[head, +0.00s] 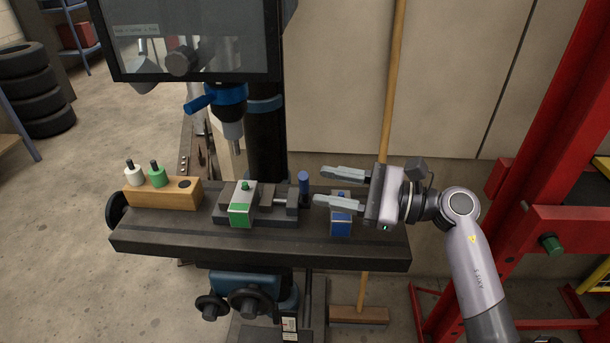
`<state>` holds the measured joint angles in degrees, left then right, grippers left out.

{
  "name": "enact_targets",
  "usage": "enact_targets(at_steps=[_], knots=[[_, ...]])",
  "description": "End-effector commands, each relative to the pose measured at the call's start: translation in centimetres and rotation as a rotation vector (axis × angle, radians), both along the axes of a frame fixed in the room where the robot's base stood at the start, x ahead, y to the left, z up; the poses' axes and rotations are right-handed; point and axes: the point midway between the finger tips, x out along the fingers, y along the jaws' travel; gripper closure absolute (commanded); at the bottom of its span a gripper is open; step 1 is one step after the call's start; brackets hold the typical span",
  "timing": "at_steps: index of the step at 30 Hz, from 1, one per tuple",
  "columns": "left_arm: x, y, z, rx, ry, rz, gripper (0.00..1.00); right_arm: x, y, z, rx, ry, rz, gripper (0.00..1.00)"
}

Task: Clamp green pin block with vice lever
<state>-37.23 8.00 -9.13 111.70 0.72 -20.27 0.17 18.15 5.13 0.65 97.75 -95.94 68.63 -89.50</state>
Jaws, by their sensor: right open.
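The green pin block (240,211), pale on top with a green front face and a small green pin, sits in the dark vice (262,219) on the machine table. I cannot tell whether the jaws touch it. The vice lever (304,188) appears as an upright dark rod with a blue grip at the vice's right end. My right gripper (342,188) comes in from the right, open, with its two fingers pointing left. Its fingertips are just right of the lever, apart from it, and nothing shows between them. My left gripper is not in view.
A blue-fronted block (341,224) stands on the table (258,248) below my right gripper, partly hidden. A wooden holder (166,193) with white and green pins stands at the left. The drill head (231,105) hangs above the vice. A red frame (545,160) stands at the right.

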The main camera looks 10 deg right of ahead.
Motion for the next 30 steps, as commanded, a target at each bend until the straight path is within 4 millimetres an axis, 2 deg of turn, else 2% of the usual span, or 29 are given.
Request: enact_targets(at_steps=[3, 9, 14, 22, 26, 30], knots=[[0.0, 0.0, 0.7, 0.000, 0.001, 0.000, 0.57, 0.8, 1.8, 0.3, 0.007, 0.001, 0.001, 0.58], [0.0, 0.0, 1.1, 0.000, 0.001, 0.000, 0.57, 1.7, 3.9, 0.2, 0.006, 0.001, -0.001, 0.58], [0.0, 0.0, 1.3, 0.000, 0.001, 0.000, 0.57, 2.1, 4.7, 0.1, 0.004, 0.002, -0.001, 0.58], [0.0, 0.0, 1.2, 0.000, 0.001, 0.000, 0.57, 2.1, 4.8, 0.1, 0.002, 0.001, -0.001, 0.58], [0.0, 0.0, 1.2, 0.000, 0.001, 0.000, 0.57, 2.1, 4.8, 0.1, 0.003, 0.001, -0.001, 1.00], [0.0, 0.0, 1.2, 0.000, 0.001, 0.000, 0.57, 2.1, 4.8, 0.1, 0.003, 0.001, -0.001, 1.00]])
